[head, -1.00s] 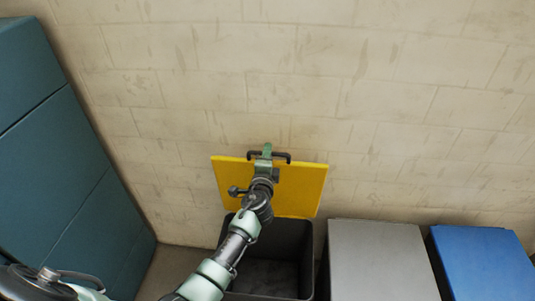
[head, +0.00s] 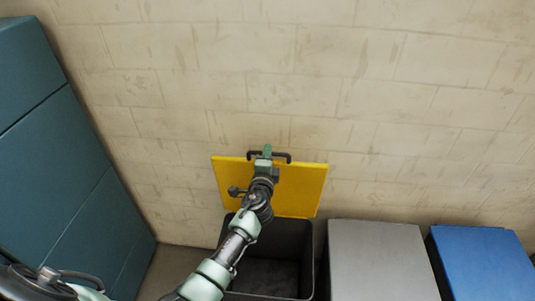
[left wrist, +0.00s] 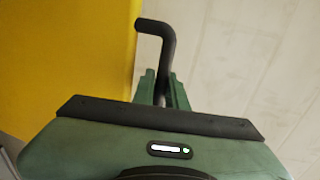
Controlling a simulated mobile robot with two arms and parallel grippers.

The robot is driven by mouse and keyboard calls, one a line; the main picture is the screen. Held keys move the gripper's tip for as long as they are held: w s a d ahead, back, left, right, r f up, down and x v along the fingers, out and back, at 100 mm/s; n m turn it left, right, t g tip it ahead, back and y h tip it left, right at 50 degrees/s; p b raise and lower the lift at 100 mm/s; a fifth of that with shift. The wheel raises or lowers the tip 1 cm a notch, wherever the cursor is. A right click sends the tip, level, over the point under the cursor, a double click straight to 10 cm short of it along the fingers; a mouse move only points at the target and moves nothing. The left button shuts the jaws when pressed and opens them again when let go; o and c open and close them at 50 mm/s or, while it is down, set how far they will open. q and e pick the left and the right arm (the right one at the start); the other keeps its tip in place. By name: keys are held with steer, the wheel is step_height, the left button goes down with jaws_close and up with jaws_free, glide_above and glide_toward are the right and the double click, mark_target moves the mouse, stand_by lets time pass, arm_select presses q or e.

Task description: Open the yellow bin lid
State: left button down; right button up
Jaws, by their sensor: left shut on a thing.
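The yellow lid (head: 302,190) stands raised, tilted up near the wall behind its dark bin (head: 315,262). The bin's opening is uncovered and its inside looks empty. A black handle (head: 284,155) runs along the lid's top edge. My left gripper (head: 267,152) is at this handle, shut on it. In the left wrist view the handle (left wrist: 155,28) passes between the gripper's green fingers (left wrist: 162,88), with the yellow lid (left wrist: 70,50) at the left. My arm hides part of the lid and bin. My right gripper is not in view.
A grey-lidded bin (head: 380,260) and a blue-lidded bin (head: 482,262) stand to the right, both closed. Teal cabinets (head: 60,170) stand at the left. A pale block wall (head: 300,80) is close behind the lid.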

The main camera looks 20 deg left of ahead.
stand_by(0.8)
